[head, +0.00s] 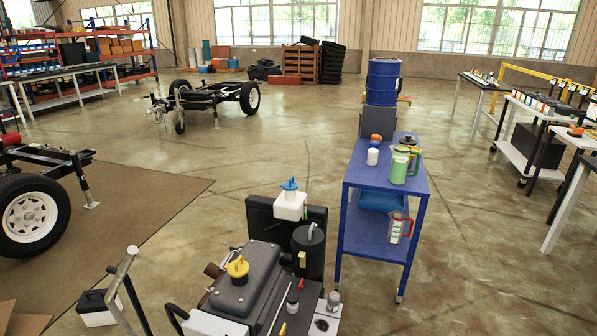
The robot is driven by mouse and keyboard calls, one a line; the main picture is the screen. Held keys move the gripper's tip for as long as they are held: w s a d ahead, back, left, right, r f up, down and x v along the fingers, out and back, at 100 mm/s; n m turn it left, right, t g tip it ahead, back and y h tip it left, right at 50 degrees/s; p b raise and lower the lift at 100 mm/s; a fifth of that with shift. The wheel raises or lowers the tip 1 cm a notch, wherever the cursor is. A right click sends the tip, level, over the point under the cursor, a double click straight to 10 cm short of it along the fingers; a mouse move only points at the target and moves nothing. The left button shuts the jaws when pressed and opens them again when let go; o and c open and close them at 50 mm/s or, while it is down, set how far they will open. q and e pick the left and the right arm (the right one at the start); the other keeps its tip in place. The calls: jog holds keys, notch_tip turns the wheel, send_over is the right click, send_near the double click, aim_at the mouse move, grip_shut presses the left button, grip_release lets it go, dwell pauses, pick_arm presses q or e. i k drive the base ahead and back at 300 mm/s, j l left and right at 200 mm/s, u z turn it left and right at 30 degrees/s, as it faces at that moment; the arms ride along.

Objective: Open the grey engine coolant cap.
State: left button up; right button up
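A dark engine unit (262,290) stands at the bottom centre. A small grey cylindrical piece (333,300), which looks like the grey coolant cap, sits at its right front corner. I cannot tell whether it is seated or loose. Beside it to the left is a small dark upright piece (292,302) with a pale top. A yellow cap (237,267) is on top of the engine. A white tank (290,206) with a blue cap (289,185) is behind it. Neither of my grippers is in view.
A blue cart (361,230) stands close to the right of the engine, with jugs (399,165) and a white container (373,156) on top. A bent metal bar (120,272) and a black-and-white box (98,307) are at the left front. Floor right of the cart is clear.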

aim_at(290, 185)
jog(key=i+l, duration=0.25)
jog(key=i+l+u, duration=0.1)
jog(key=l, duration=0.35)
jog(key=i+l, duration=0.3)
jog(key=i+l+u, duration=0.1)
jog(key=i+l, duration=0.15)
jog(key=l, duration=0.2)
jog(key=i+l, duration=0.2)
jog(key=l, duration=0.2)
jog(key=i+l+u, duration=0.15)
jog(key=l, duration=0.2)
jog(key=i+l, duration=0.25)
jog(key=l, duration=0.15)
